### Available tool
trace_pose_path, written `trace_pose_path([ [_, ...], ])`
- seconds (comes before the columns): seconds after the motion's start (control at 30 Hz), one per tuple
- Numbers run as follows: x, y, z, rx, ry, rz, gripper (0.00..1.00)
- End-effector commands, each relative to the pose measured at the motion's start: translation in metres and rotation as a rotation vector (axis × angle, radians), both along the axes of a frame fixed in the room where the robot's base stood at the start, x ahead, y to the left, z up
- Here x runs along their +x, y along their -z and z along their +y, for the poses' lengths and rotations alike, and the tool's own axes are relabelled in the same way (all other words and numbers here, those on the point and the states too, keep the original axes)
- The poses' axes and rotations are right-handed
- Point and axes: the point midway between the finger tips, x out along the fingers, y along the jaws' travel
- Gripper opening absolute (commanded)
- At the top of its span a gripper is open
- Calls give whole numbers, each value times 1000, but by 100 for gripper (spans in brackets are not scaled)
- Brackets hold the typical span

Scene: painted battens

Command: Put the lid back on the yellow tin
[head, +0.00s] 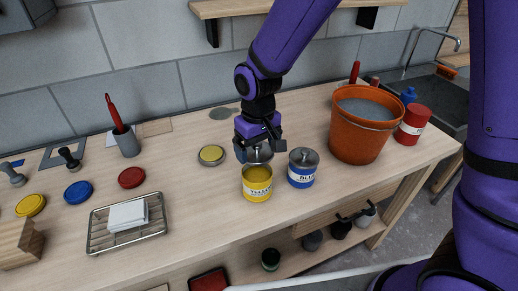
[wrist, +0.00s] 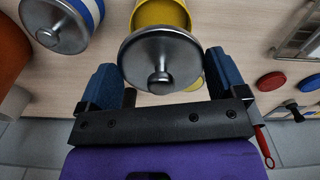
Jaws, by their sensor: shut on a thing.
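The yellow tin (head: 257,187) stands upright on the bench near its front edge, with its label facing me and yellow showing at its open top. My gripper (head: 258,149) is shut on a round grey metal lid (head: 261,155) with a knob. The lid is above and slightly behind the tin's mouth, apart from its rim as far as I can tell. In the wrist view the lid (wrist: 160,62) sits between the two blue fingers, and the yellow tin (wrist: 160,14) shows partly behind it.
A blue tin (head: 302,172) with its lid on stands close to the right of the yellow tin. An orange bucket (head: 360,130) and a red tin (head: 413,125) are further right. A wire rack (head: 100,238) with white cards and several coloured discs lie left.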

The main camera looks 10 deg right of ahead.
Motion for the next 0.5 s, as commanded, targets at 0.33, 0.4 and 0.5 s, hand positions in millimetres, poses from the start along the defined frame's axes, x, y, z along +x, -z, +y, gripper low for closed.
trace_pose_path([
  [0.33,0,28,0,-2,1,4,68],
  [0.4,0,33,0,-1,1,3,68],
  [0.5,-1,42,-1,-2,1,4,68],
])
